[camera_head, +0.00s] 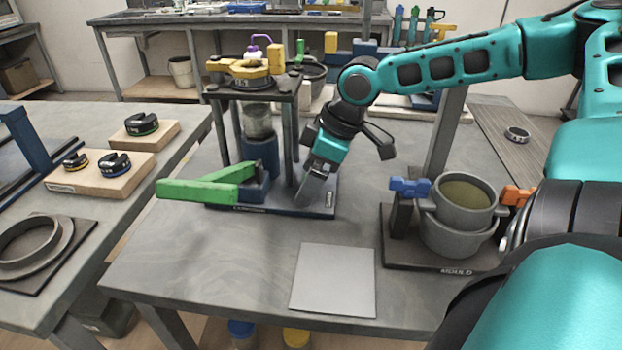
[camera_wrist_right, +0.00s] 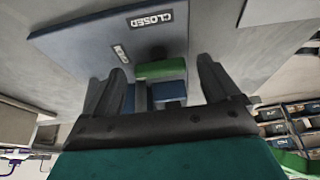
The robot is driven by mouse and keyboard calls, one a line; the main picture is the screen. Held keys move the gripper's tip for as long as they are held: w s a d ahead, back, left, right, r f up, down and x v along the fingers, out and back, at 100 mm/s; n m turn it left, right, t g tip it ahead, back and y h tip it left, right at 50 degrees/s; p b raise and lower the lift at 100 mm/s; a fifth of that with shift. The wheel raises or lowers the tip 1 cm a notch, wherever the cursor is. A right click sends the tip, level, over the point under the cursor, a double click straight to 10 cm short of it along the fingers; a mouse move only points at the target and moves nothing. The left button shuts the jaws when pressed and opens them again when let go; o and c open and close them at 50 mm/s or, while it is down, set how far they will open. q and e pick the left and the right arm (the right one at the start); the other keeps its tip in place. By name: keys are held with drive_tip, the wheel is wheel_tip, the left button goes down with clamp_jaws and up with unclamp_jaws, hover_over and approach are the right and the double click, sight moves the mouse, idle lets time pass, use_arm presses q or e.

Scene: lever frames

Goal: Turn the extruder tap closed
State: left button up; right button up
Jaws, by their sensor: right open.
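The extruder (camera_head: 260,150) stands on a dark blue base plate on the middle table. Its tap has a long green lever (camera_head: 205,188) on a blue block (camera_head: 254,190), and the lever points to the left. My right gripper (camera_head: 303,204) is low over the right part of the plate, to the right of the tap and apart from the lever. In the right wrist view its jaws (camera_wrist_right: 158,88) are open and empty. The green lever (camera_wrist_right: 160,69) shows beyond and between the fingers. A CLOSED label (camera_wrist_right: 152,18) is on the plate (camera_wrist_right: 90,42). My left gripper is out of view.
A mould (camera_head: 458,225) with grey rings and blue and orange clamps stands to the right. A pale square sheet (camera_head: 333,280) lies at the front. Black ring pieces sit on wooden blocks on the left table. The tabletop left of the sheet is clear.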

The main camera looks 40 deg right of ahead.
drive_tip(key=shift+c, duration=0.3)
drive_tip(key=c, duration=1)
